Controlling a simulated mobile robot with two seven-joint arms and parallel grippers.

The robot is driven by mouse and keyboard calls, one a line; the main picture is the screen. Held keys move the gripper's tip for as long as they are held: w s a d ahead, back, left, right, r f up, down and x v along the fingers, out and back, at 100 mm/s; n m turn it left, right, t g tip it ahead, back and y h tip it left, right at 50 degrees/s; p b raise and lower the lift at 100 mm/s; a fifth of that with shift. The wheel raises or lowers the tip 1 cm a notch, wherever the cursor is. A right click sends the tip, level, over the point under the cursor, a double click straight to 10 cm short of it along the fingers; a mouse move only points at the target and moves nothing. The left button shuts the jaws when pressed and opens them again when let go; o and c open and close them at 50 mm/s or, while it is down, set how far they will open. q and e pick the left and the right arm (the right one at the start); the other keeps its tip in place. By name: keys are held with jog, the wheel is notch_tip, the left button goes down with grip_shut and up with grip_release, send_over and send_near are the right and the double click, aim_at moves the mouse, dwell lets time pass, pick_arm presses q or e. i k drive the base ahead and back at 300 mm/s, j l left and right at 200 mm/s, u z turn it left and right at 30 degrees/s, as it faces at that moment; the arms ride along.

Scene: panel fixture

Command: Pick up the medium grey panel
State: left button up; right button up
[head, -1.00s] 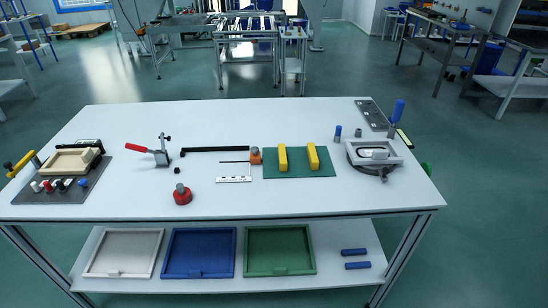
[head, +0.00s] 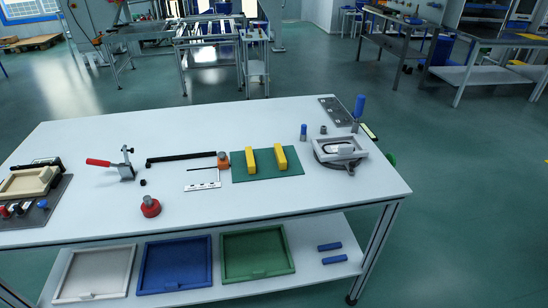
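I cannot tell for sure which thing is the medium grey panel. A light grey rectangular frame (head: 352,154) sits on a dark round base at the right of the table. A flat grey plate with small marks (head: 335,110) lies near the back right corner. A pale grey tray-like panel (head: 95,273) lies on the lower shelf at the left, beside a blue one (head: 174,264) and a green one (head: 257,253). Neither of my grippers shows.
The white table (head: 240,120) holds a red-handled clamp (head: 112,163), a red knob (head: 150,206), a black bar (head: 180,158), a green mat (head: 267,176) with two yellow blocks, and a beige fixture (head: 28,182). Blue cylinders (head: 331,253) lie on the shelf. The table's front right is clear.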

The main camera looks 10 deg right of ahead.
aim_at(339, 143)
jog(key=l+u, duration=0.1)
jog(key=u, duration=0.35)
jog(key=l+u, duration=0.55)
jog(key=l, duration=0.15)
jog(key=k+l+u, duration=0.1)
jog(key=l, duration=0.3)
jog(key=k+l+u, duration=0.1)
jog(key=l, duration=0.3)
